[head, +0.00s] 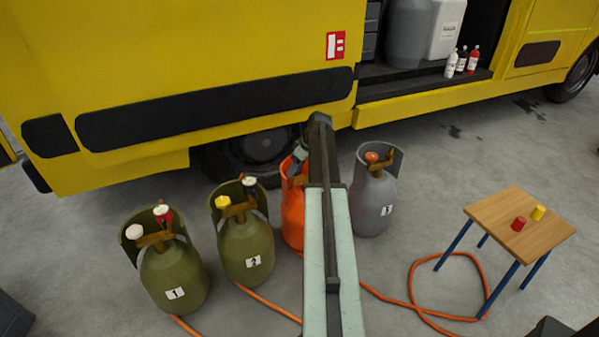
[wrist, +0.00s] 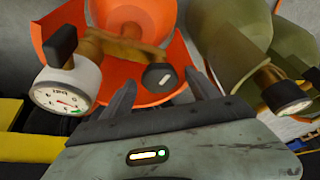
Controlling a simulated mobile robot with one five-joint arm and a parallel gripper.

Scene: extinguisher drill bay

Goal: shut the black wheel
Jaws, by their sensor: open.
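The black wheel (wrist: 160,76) shows in the wrist view as a small round black knob with a white mark, on a brass valve (wrist: 125,48). The valve belongs to the orange cylinder (head: 292,215), which also fills the top of the wrist view (wrist: 135,15). My gripper (wrist: 161,86) is open, with one finger on each side of the wheel in the picture; I cannot tell whether they touch it. A white-cased gauge (wrist: 68,90) with a black block (wrist: 60,45) sits left of the wheel. In the head view my arm hides much of the orange cylinder, and the wheel cannot be made out.
Green cylinders 1 (head: 174,272) and 2 (head: 246,250) stand left, grey cylinder 3 (head: 373,203) right. A yellow truck (head: 200,60) stands close behind. An orange hose (head: 410,300) runs over the floor. A small wooden table (head: 500,235) holds a red and a yellow cap.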

